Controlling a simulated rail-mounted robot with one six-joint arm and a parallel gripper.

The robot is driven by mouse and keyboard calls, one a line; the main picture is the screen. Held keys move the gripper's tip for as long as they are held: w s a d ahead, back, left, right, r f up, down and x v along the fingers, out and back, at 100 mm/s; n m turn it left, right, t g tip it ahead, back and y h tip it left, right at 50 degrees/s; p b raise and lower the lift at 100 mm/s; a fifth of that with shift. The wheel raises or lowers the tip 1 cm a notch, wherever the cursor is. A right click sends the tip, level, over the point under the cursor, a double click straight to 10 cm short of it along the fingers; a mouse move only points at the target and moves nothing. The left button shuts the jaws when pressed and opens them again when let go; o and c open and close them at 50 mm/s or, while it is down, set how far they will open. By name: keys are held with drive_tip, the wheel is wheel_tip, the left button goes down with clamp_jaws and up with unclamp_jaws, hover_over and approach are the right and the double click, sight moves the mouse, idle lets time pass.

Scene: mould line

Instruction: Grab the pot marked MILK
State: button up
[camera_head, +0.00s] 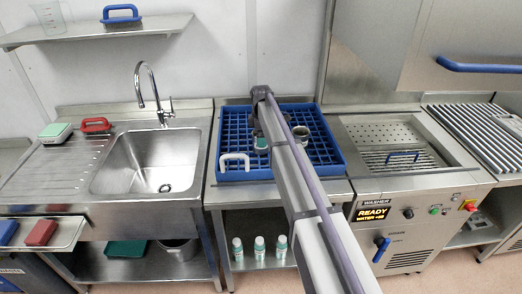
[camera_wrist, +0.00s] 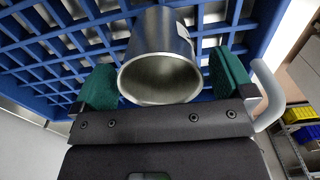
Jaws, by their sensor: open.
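A metal pot (camera_wrist: 150,45) stands in the blue rack and shows between the two green finger pads in the wrist view. A pale patch is on its side, but I cannot read any word, so I cannot confirm MILK. My gripper (camera_wrist: 164,82) is open, with one pad on each side of the pot; I cannot tell whether either touches it. In the head view my arm partly hides the rack, and my gripper (camera_head: 261,138) is low over its left half. A second round metal vessel (camera_head: 301,132) shows right of my arm; its marking is not readable.
The blue rack (camera_head: 335,163) sits on a steel counter. A white handle (camera_head: 234,158) is at its front left, close beside my right finger in the wrist view (camera_wrist: 268,95). A sink (camera_head: 145,165) is left, the washer (camera_head: 390,210) right. Several bottles (camera_head: 259,248) stand below.

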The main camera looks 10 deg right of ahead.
wheel_tip(320, 180, down, 3)
drive_tip(key=shift+r+b, duration=0.15)
drive_tip(key=shift+b, duration=0.3)
drive_tip(key=shift+r, duration=0.3)
drive_tip(key=shift+c, duration=0.2)
drive_tip(key=c, duration=0.9)
drive_tip(key=shift+p, duration=0.3)
drive_tip(key=shift+c, duration=0.2)
